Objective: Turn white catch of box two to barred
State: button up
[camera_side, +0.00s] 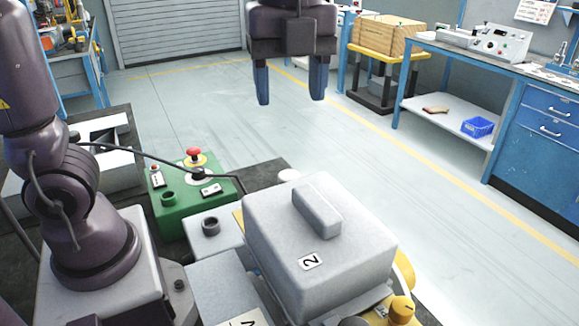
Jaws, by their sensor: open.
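Box two is the light grey box (318,245) in the lower middle, with a raised bar handle on top and a "2" label on its lid. Its lid looks shut. A small white round piece (290,175) shows just behind the box's far edge; I cannot tell if it is the white catch or how it is turned. No other white catch is clearly visible. My gripper (290,98) hangs at the top centre, above and behind the box in the picture. Its two blue fingers are apart, with nothing between them.
A yellow knob (402,309) sits at the box's front right. A green control box (183,204) with a red button and cable stands to the left. A blue workbench (540,110) stands far right. The space around my gripper is clear.

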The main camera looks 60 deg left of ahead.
aim_at(289, 174)
notch_tip(289, 174, down, 12)
jog(key=shift+f, duration=0.25)
dwell(0.3)
jog(key=c, duration=0.9)
